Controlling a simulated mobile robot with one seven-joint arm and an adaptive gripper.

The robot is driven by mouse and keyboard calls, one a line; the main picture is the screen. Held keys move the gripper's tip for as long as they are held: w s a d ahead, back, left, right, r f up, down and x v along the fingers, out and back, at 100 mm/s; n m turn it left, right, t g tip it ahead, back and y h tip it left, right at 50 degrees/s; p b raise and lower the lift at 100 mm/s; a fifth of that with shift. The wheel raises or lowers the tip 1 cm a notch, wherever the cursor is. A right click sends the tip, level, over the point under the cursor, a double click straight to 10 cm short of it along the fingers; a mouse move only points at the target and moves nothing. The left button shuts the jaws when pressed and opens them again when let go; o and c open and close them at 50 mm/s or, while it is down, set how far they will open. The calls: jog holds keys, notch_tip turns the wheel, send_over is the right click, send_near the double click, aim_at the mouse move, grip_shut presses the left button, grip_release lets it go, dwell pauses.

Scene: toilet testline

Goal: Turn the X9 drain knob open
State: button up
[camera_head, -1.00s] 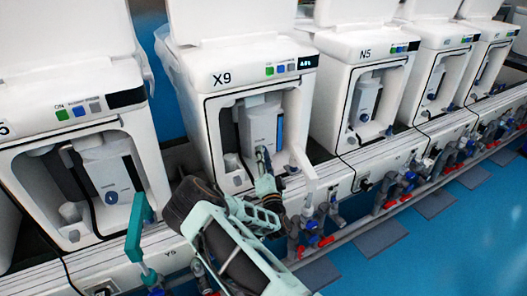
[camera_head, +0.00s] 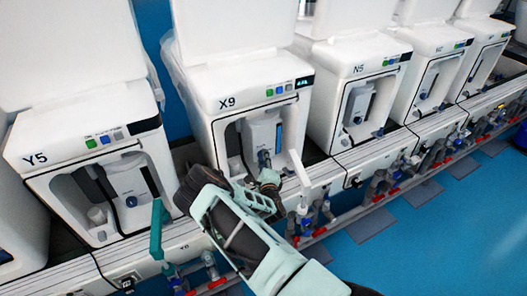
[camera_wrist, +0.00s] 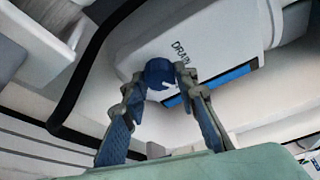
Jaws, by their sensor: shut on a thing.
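The X9 machine (camera_head: 258,95) is a white unit with an open front bay, left of the middle in the head view. Inside the bay is a light housing with a dark display strip. Its drain knob (camera_wrist: 160,73) is round and dark blue, beside the word DRAIN in the wrist view. My gripper (camera_wrist: 161,88) has its two fingertips on either side of the knob, closed on it. In the head view, my gripper (camera_head: 266,172) is at the front of the X9 bay, and my arm partly hides the bay's lower part.
The Y5 machine (camera_head: 85,145) stands to the left and the N5 machine (camera_head: 355,85) to the right. A teal upright handle (camera_head: 157,228) is left of my arm. Pipes and valves (camera_head: 310,222) run below the units. A dark hose (camera_wrist: 80,85) crosses the wrist view.

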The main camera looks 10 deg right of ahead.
jog(key=m+p, duration=0.1)
jog(key=p, duration=0.1)
jog(key=m+g+y+p, duration=0.1)
jog(key=m+p, duration=0.1)
jog(key=shift+r, duration=0.4)
jog(key=shift+f+m+g+p, duration=0.1)
jog(key=shift+m+g+p, duration=0.25)
jog(key=shift+p, duration=0.55)
jog(key=shift+f+m+y, duration=0.1)
jog(key=shift+m+y, duration=0.15)
jog(key=shift+y, duration=0.15)
jog(key=o, duration=1.2)
jog(key=shift+c, duration=0.2)
jog(key=shift+d, duration=0.1)
jog(key=v, duration=1.2)
jog(key=shift+w, duration=0.15)
